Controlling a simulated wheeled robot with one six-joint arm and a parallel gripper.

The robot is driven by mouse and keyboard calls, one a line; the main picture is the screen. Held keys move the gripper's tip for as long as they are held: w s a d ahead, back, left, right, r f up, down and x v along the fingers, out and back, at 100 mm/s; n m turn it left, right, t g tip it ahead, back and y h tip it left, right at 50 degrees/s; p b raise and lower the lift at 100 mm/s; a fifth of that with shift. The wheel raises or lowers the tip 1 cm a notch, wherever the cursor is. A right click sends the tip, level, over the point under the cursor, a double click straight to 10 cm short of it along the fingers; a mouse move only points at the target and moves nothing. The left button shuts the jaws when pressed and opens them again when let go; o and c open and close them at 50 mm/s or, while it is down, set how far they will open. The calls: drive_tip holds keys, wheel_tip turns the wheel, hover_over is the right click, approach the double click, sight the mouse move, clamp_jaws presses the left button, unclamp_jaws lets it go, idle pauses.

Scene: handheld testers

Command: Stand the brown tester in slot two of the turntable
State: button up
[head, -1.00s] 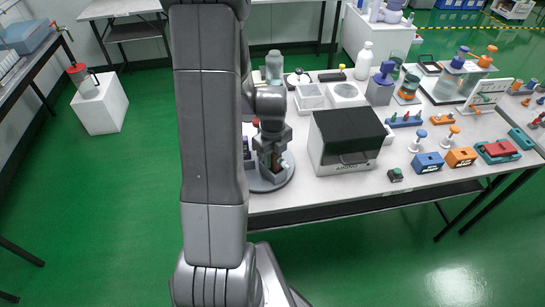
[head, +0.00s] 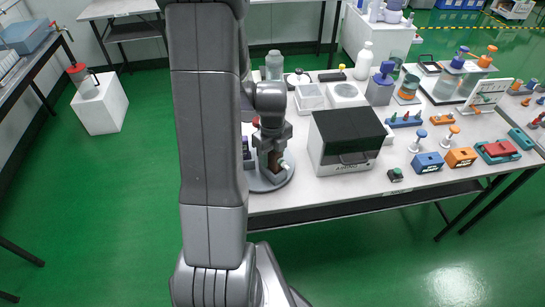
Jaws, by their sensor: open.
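The brown tester (head: 274,163) is a small upright brown block at the grey round turntable (head: 262,186), right below my gripper. My gripper (head: 271,150) is open, pointing down, with its fingers close around or just above the tester's top. I cannot tell whether they touch it. The turntable stands near the table's front left edge. My arm hides its left part, and slot numbers are too small to read. A pale round part shows on the turntable to the right of the tester.
A dark-topped box device (head: 345,140) stands close to the right of the turntable. White trays (head: 310,96) and a grey-green jar (head: 274,65) are behind. A red-topped item (head: 256,122) and small testers are partly hidden by my arm. Blue (head: 427,163) and orange blocks stand farther right.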

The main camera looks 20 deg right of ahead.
wheel_tip(320, 180, up, 11)
drive_tip(key=shift+f, duration=0.1)
idle(1.2)
